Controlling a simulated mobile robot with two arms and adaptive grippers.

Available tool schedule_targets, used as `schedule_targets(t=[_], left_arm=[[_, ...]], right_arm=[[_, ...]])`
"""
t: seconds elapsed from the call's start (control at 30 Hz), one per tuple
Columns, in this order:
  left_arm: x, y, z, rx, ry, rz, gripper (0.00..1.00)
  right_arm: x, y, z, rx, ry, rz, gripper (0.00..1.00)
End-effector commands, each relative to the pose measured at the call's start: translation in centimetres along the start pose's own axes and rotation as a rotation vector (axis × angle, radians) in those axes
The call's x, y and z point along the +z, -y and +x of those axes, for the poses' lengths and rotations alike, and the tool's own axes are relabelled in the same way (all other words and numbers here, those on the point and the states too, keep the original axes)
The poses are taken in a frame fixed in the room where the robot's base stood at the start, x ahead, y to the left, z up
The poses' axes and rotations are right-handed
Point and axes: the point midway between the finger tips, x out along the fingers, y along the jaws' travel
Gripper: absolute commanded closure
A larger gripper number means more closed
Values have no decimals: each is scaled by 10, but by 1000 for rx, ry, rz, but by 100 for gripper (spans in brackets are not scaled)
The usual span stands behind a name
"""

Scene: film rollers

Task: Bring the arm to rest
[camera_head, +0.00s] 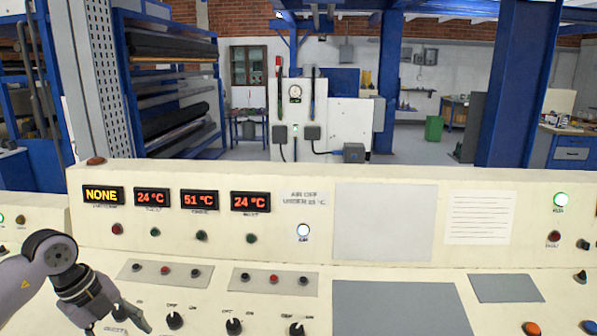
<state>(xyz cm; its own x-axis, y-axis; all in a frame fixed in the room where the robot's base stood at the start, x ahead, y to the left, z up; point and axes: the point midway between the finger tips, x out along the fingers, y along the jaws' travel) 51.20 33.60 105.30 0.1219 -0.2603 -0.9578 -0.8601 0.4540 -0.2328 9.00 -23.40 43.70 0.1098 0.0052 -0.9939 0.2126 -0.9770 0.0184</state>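My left arm comes in from the lower left over a cream control panel (380,255). My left gripper (135,320) hangs low over the panel's sloping front, left of a black rotary knob (174,320). Its fingers are small and partly cut off by the bottom edge, so I cannot tell whether they are open or shut, or whether they touch a control. I see nothing held in it. My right gripper is not in view.
Displays read NONE (103,195), 24 °C (152,197), 51 °C (200,200) and 24 °C (250,202). More knobs (234,326) line the front. Racked rolls (175,120) stand behind.

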Motion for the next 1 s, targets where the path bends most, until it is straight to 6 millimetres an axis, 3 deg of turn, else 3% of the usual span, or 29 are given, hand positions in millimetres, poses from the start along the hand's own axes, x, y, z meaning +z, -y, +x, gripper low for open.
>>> schedule_targets(t=[0.2,0.37,0.47,0.6,0.7,0.8,0.9,1.0], left_arm=[[-31,20,17,-89,-90,77,49],[-68,43,31,-204,-195,152,49],[-99,60,37,-302,-278,200,49],[-159,88,39,-511,-442,255,49],[-209,112,25,-742,-593,250,49],[-241,134,-5,-1014,-718,158,49],[-244,147,-34,-1260,-778,-23,49],[-221,149,-50,-1452,-768,-279,49]], right_arm=[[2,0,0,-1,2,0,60],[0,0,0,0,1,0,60],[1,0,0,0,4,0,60],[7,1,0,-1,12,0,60],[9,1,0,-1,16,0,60],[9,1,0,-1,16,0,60],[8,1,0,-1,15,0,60],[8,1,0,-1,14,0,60]])
